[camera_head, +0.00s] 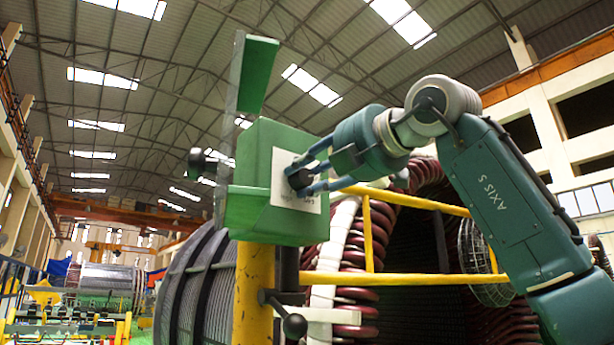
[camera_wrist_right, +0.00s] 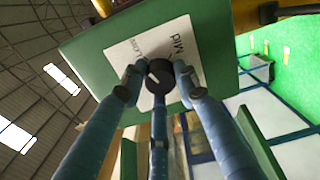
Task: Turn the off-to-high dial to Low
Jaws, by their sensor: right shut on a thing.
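The dial (camera_wrist_right: 160,76) is a dark round knob with a light pointer mark, set on a white label plate (camera_head: 282,195) on a green control box (camera_head: 255,158). The plate (camera_wrist_right: 186,28) also shows in the right wrist view, with "Mid" and a blurred "Low" printed on it. My right gripper (camera_head: 303,178) is in front of the plate, its blue fingers shut on the dial from both sides. In the right wrist view the gripper (camera_wrist_right: 160,82) has fingers around the knob. In the head view the fingers mostly hide the dial. My left gripper is not in view.
The box stands on a yellow post (camera_head: 254,290) with a black-knobbed lever (camera_head: 294,325). Another black knob (camera_head: 198,163) sticks out left of the box. Yellow rails (camera_head: 390,279) and the large stator with red coils (camera_head: 355,290) are behind.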

